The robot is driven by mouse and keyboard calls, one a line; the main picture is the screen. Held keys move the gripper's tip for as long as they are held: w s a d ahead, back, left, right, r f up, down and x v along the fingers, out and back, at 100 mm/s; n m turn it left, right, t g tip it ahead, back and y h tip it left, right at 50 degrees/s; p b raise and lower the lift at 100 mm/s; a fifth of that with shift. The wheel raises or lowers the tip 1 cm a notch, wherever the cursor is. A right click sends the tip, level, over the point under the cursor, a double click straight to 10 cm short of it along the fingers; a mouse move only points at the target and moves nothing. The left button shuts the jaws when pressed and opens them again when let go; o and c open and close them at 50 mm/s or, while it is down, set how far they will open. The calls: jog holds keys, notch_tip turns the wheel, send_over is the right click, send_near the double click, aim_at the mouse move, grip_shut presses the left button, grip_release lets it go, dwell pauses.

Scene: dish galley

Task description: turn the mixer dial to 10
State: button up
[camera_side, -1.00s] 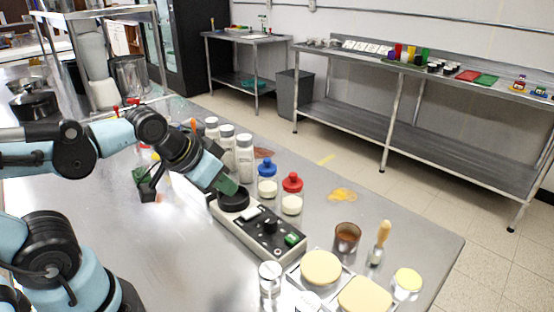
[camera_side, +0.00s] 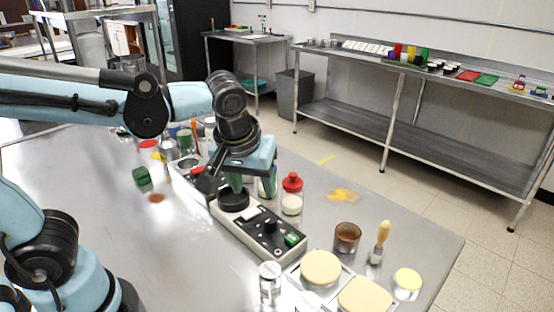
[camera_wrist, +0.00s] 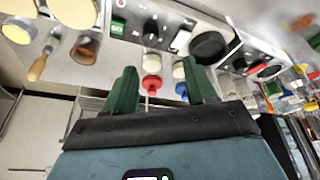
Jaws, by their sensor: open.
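The mixer (camera_side: 248,224) is a long pale box on the steel table. It has a black round plate (camera_side: 233,199) at its far end, a black dial (camera_side: 270,227) nearer the front and a green switch (camera_side: 292,239). My gripper (camera_side: 237,184) has green fingers and points down by the black plate, apart from the dial. I cannot tell whether it touches the plate. In the wrist view the gripper (camera_wrist: 158,72) is open and empty, and the dial (camera_wrist: 152,28) shows beyond the fingers with small marks around it. The dial's setting is too small to read.
A red-capped jar (camera_side: 292,194) stands right of the mixer. A white-capped jar (camera_side: 270,282), tray (camera_side: 318,291), brown cup (camera_side: 347,237) and wooden-handled brush (camera_side: 382,243) stand near its front end. A second similar box (camera_wrist: 250,58) lies beyond the mixer.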

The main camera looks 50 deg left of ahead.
aim_at(270, 219)
jog(key=w+d+n+g+y, duration=0.1)
jog(key=w+d+n+y, duration=0.1)
jog(key=d+n, duration=0.3)
jog(key=x, duration=0.7)
jog(key=a+x, duration=0.1)
jog(key=x, duration=0.3)
jog(key=shift+s+a+f, duration=0.1)
jog(key=shift+f, duration=0.15)
jog(key=c, duration=1)
jog(key=shift+c, duration=0.2)
